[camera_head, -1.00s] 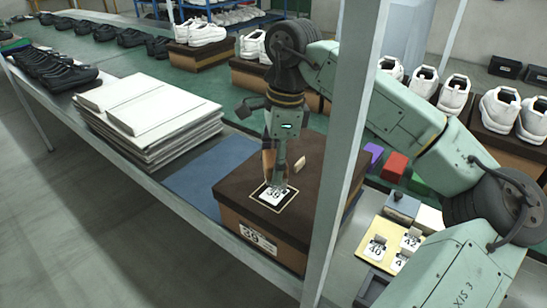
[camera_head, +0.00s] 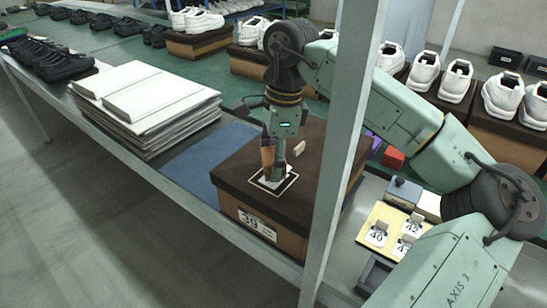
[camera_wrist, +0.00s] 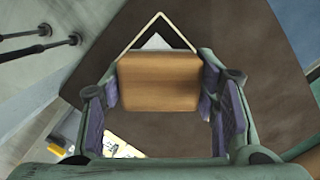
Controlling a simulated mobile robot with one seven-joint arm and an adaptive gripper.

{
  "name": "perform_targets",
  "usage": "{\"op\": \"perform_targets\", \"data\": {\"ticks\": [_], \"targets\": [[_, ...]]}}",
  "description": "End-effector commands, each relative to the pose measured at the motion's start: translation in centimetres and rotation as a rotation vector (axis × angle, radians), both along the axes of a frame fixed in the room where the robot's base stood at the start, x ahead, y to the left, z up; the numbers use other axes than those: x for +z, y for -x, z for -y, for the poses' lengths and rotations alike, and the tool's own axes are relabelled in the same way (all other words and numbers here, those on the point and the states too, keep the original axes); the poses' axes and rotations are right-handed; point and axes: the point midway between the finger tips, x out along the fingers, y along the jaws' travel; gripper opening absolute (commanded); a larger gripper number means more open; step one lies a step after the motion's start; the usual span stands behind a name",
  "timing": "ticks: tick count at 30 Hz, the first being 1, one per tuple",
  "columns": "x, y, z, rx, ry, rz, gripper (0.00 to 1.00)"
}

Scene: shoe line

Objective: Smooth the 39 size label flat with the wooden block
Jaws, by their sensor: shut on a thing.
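My gripper (camera_head: 274,176) is shut on the wooden block (camera_wrist: 159,82), which sits between both fingers in the wrist view. The gripper points down over the dark brown lid of a shoe box (camera_head: 235,172). The size label (camera_head: 262,181) lies on the lid inside a pale square outline and is mostly hidden by the gripper and block. In the wrist view, a white corner of the label (camera_wrist: 155,42) shows beyond the block. I cannot tell whether the block touches it. The box's front bears a printed 39 (camera_head: 257,224).
A small tan piece (camera_head: 299,148) stands on the lid right of my gripper. A stack of white boards (camera_head: 145,105) lies to the left. A yellow board with number labels (camera_head: 391,236) is at right. A grey post (camera_head: 343,150) stands in front of the box.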

Motion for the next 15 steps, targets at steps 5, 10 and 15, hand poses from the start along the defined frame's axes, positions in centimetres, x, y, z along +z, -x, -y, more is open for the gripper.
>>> {"op": "perform_targets", "data": {"ticks": [5,10,15], "targets": [[-0.29,-0.01,0.0,0.0,0.0,0.0,0.32],[-0.64,0.0,0.0,0.0,0.0,0.0,0.32],[-0.99,-0.01,0.0,0.0,0.0,0.0,0.32]]}}
